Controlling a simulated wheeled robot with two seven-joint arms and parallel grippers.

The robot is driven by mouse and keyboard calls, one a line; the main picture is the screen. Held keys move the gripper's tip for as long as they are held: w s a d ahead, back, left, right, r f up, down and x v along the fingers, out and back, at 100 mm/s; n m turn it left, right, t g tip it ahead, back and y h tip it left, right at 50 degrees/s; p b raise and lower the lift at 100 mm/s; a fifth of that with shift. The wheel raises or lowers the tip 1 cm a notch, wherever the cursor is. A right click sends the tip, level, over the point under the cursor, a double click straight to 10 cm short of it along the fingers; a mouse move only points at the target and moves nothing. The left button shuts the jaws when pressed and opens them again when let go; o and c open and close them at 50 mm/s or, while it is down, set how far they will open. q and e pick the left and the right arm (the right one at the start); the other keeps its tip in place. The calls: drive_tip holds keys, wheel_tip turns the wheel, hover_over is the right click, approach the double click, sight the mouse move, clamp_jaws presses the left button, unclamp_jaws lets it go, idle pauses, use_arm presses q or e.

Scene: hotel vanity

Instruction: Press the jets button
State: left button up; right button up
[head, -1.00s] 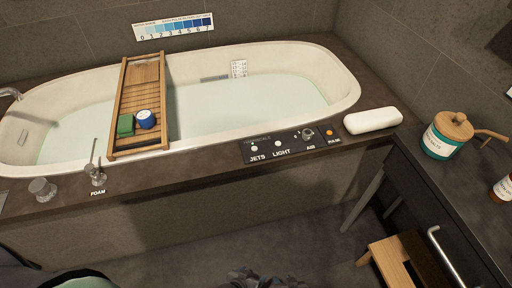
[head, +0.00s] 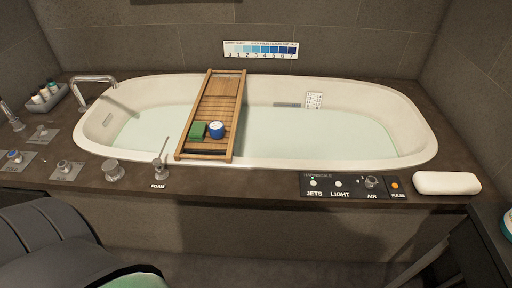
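The jets button (head: 313,183) is a small pale round button above the word JETS. It sits at the left end of a black control panel (head: 326,190) on the front ledge of the bathtub. Farther right on the panel are a metal air knob (head: 371,182) and an orange button (head: 394,186). Nothing covers the jets button. Neither of my grippers is in the head view.
The bathtub (head: 433,143) holds water, and a wooden caddy (head: 182,150) lies across it. Foam and other taps (head: 113,171) stand left on the ledge. A white cushion (head: 446,183) lies right of the panel. A dark padded object (head: 50,240) fills the lower left.

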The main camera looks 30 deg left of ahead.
use_arm(q)
clamp_jaws()
use_arm(e)
drive_tip(key=shift+w+r, duration=0.25)
drive_tip(key=shift+w, duration=0.25)
drive_tip(key=shift+w+r, duration=0.2)
drive_tip(key=shift+w, duration=0.25)
idle(0.3)
